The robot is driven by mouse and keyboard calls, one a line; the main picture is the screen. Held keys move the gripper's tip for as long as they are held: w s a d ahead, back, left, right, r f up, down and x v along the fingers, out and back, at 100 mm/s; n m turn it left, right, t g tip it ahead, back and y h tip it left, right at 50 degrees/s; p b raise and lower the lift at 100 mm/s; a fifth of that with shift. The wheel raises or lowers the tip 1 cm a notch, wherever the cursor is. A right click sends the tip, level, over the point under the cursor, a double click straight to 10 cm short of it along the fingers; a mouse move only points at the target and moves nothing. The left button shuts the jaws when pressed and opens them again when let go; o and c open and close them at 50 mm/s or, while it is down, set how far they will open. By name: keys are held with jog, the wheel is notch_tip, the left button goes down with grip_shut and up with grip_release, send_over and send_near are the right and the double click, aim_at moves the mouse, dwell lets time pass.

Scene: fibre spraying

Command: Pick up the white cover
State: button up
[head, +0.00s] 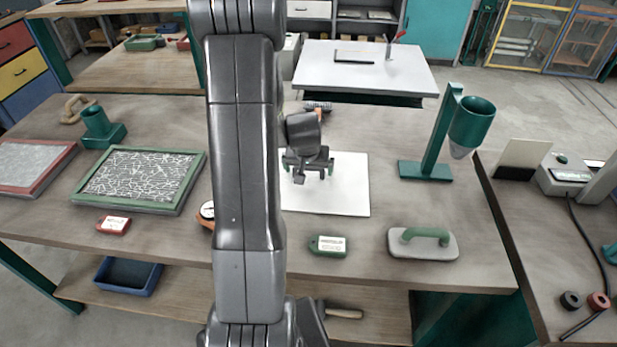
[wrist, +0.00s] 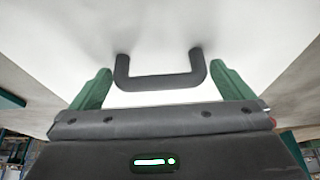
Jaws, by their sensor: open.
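The white cover (head: 345,190) is a flat white sheet lying on the brown workbench in the head view, partly hidden by my arm. In the wrist view the white cover (wrist: 220,40) fills most of the picture, with a dark U-shaped handle (wrist: 160,82) on it. My gripper (head: 308,168) is over the cover in the head view. In the wrist view its two green fingers (wrist: 160,88) are open, one on each side of the handle, with gaps between. Whether the fingers touch the cover cannot be told.
On the bench (head: 400,130) are a green-framed fibre tray (head: 185,203) at left, a green stand with a funnel (head: 427,170) at right, a green-handled trowel (head: 423,254) and a green tag (head: 328,252) in front. A white-topped table (head: 400,70) stands behind.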

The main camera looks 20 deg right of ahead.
jog(key=c, duration=1)
jog(key=shift+r, duration=0.1)
jog(key=shift+c, duration=0.2)
